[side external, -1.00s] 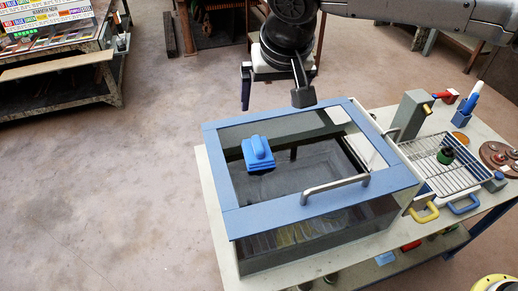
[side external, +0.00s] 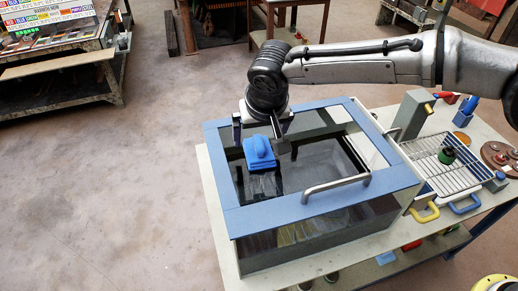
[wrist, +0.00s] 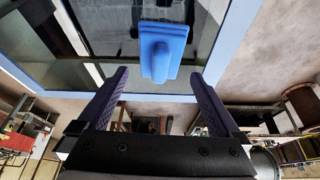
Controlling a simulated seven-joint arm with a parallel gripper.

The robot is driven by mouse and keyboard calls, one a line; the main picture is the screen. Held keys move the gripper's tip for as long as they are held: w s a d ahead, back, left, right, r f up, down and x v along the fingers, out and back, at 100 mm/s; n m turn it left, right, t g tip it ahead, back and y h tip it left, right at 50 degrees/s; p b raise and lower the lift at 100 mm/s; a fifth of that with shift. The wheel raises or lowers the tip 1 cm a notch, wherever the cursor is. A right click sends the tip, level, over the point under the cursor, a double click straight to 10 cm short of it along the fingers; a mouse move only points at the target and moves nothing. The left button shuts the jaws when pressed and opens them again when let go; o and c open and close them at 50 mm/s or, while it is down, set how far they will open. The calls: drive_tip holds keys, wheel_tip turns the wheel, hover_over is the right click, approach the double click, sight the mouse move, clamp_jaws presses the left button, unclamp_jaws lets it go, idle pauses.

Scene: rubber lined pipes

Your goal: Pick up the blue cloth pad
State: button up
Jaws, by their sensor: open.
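The blue cloth pad (side external: 260,154) has a raised grip on its top and lies on the dark glass lid (side external: 330,170) of the blue-framed box. In the wrist view the pad (wrist: 163,50) is ahead of the fingers, a little right of the middle. My gripper (side external: 258,138) is open and empty, just above and behind the pad in the side view. Its two fingers (wrist: 160,100) are spread wide in the wrist view, with the pad beyond their tips. I cannot tell the exact height of the fingertips over the glass.
A metal bar handle (side external: 335,188) stands up at the lid's front right. A grey post (side external: 412,115) and a wire rack (side external: 447,160) with a green item are on the table at the right. The glass around the pad is clear.

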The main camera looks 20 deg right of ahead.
sight(258, 140)
drive_tip(key=x, duration=0.3)
drive_tip(key=shift+w+f, duration=0.15)
drive_tip(key=shift+f, duration=0.05)
drive_tip(key=c, duration=1.2)
drive_tip(key=shift+c, duration=0.2)
drive_tip(key=shift+r, duration=0.1)
drive_tip(key=shift+r, duration=0.5)
wheel_tip(258, 140, up, 2)
drive_tip(key=shift+r, duration=0.15)
drive_tip(key=s+d+r, duration=0.8)
drive_tip(key=s+r, duration=0.1)
drive_tip(key=s, duration=0.2)
drive_tip(key=shift+s+d+r, duration=0.2)
drive_tip(key=shift+r, duration=0.1)
